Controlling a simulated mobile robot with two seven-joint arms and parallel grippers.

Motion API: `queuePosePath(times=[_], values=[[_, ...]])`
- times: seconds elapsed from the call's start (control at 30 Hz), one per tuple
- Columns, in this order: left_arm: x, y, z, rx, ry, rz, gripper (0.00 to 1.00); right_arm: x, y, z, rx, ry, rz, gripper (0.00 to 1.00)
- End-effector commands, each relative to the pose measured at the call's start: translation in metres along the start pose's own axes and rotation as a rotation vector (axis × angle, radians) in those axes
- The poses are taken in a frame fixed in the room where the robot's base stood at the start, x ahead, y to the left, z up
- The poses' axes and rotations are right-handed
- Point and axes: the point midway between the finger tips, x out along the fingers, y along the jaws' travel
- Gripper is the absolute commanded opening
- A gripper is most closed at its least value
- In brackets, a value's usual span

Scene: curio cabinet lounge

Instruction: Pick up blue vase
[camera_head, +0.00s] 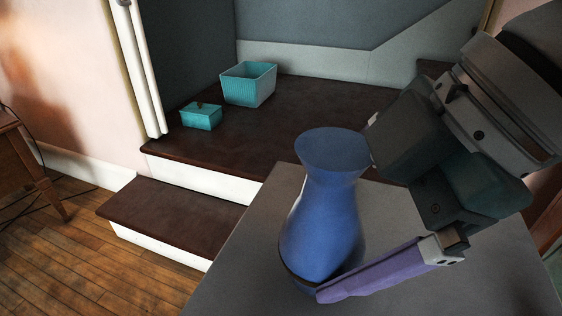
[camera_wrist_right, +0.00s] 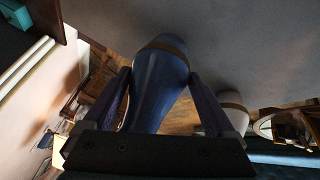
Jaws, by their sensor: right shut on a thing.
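The blue vase (camera_head: 322,225) has a flared mouth, a rounded body and a dark band near its base. It appears nearly upright, over a grey surface in the head view. My right gripper (camera_head: 316,264) is shut on it from the right. One purple finger crosses the front of its lower body; the other finger is hidden behind it. In the right wrist view, the vase (camera_wrist_right: 158,88) sits between both fingers of the gripper (camera_wrist_right: 160,77), its gold-banded base toward the top of the picture. I cannot tell whether its base touches the surface. My left gripper is not in view.
A flat grey surface (camera_head: 240,275) lies under the vase. A white vessel with a gold band (camera_wrist_right: 225,112) is close beside it in the wrist view.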

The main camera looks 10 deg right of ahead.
Motion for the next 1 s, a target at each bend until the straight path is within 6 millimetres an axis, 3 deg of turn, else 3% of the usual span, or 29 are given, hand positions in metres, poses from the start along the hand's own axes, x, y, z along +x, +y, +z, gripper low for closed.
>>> queuePosePath(times=[0.5,0.7,1.0], values=[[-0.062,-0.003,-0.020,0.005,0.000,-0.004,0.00,-0.126,0.038,-0.068,-0.004,0.003,0.006,0.20],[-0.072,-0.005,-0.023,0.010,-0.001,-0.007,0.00,-0.150,0.044,-0.080,-0.002,0.002,0.003,0.20],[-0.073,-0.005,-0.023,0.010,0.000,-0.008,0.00,-0.157,0.046,-0.084,-0.002,0.002,0.001,0.20]])
